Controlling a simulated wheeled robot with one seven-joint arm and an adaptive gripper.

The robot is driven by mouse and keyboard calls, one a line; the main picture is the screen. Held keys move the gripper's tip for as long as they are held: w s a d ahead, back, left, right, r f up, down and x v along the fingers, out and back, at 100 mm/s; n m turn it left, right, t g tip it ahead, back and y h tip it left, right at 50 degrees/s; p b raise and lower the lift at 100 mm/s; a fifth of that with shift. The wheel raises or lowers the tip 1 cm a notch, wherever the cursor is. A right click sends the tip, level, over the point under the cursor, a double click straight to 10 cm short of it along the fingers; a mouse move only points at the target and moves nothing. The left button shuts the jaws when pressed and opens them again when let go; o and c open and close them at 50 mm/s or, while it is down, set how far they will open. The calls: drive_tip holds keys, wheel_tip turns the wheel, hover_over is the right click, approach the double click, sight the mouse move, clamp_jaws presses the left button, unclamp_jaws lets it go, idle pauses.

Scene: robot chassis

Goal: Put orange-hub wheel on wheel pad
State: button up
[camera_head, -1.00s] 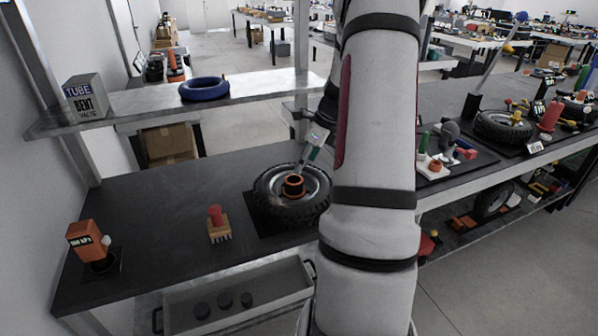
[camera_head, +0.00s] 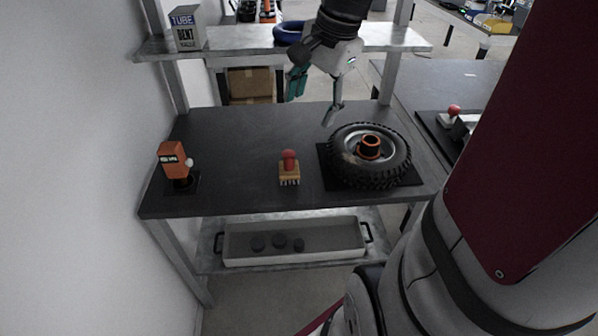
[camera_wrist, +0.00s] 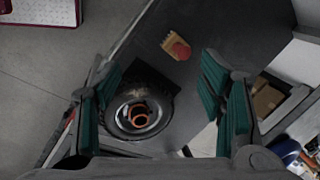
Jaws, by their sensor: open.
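The orange-hub wheel (camera_head: 345,165), a black knobby tire with a grey rim and an orange hub, lies flat on the square black wheel pad (camera_head: 328,178) at the right end of the dark bench. The wheel also shows in the wrist view (camera_wrist: 124,127) between the fingers, some way below them. My gripper (camera_head: 314,105) is open and empty, raised above the bench's back edge, up and left of the wheel. Its teal-padded fingers show in the wrist view (camera_wrist: 168,100), apart from the wheel.
A red-knobbed brush (camera_head: 289,170) stands mid-bench. An orange device (camera_head: 173,160) stands at the left end. A shelf behind holds a blue ring (camera_head: 288,33) and a tube box (camera_head: 187,28). A grey bin (camera_head: 240,243) sits below. The bench's middle is largely clear.

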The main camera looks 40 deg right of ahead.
drive_tip(key=s+a+n, duration=1.3)
drive_tip(key=s+n, duration=0.2)
drive_tip(key=n, duration=0.1)
drive_tip(key=shift+s+a+r+h, duration=0.15)
drive_tip(key=shift+s+a+h, duration=0.15)
drive_tip(key=shift+h, duration=0.1)
drive_tip(key=shift+r, duration=0.1)
wheel_tip(320, 180, up, 2)
drive_tip(key=shift+r+t+p, duration=0.25)
drive_tip(key=shift+t+p, duration=0.25)
drive_tip(key=shift+p, duration=0.5)
drive_tip(key=shift+c, duration=0.5)
